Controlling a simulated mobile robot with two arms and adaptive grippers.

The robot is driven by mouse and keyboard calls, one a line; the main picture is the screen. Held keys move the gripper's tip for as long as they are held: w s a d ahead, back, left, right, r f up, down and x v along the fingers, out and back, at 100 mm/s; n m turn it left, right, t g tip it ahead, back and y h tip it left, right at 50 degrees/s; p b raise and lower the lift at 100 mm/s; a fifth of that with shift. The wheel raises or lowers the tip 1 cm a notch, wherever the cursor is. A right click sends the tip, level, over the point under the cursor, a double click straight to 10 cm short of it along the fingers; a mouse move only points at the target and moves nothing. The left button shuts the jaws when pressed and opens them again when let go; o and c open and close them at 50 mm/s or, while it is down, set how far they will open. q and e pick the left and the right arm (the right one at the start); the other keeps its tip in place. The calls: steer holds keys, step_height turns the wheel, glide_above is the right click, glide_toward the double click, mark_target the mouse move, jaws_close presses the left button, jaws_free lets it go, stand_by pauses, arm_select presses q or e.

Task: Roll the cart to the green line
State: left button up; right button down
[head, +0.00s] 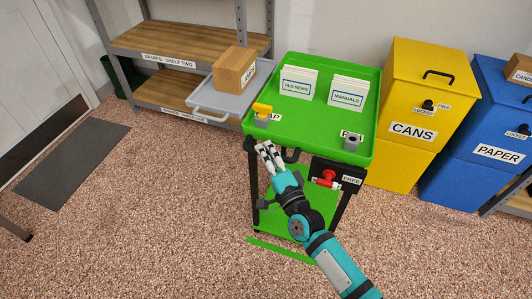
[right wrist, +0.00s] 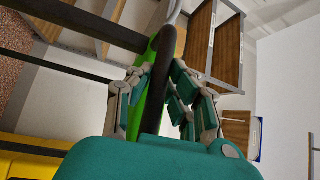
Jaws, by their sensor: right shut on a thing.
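The green cart (head: 310,118) stands upright with a bright green top tray and a lower green shelf. Its dark handle (head: 292,157) is on the near side. My right gripper (head: 267,150) is shut on that handle; in the right wrist view the dark bar (right wrist: 166,50) passes between the fingers (right wrist: 160,85). A red lever (head: 328,176) sits on the cart's near side by a dark plate reading FREE. The green line (head: 280,250) lies on the floor just nearer to me than the cart, partly hidden by my right arm. My left gripper is out of view.
The tray carries card stacks, a yellow-topped item (head: 262,110) and a small grey block (head: 352,143). Yellow CANS bin (head: 400,155) and blue PAPER bin (head: 460,180) stand right. A grey platform with a box (head: 235,70) and shelves (head: 160,40) stand behind left. Near floor is clear.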

steer(key=shift+d+f, duration=0.1)
steer(key=shift+f, duration=0.25)
steer(key=c, duration=1.2)
jaws_free()
steer(key=shift+c, duration=0.2)
steer(key=shift+r, duration=0.2)
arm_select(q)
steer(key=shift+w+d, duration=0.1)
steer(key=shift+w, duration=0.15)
arm_select(e)
steer(key=v, duration=1.2)
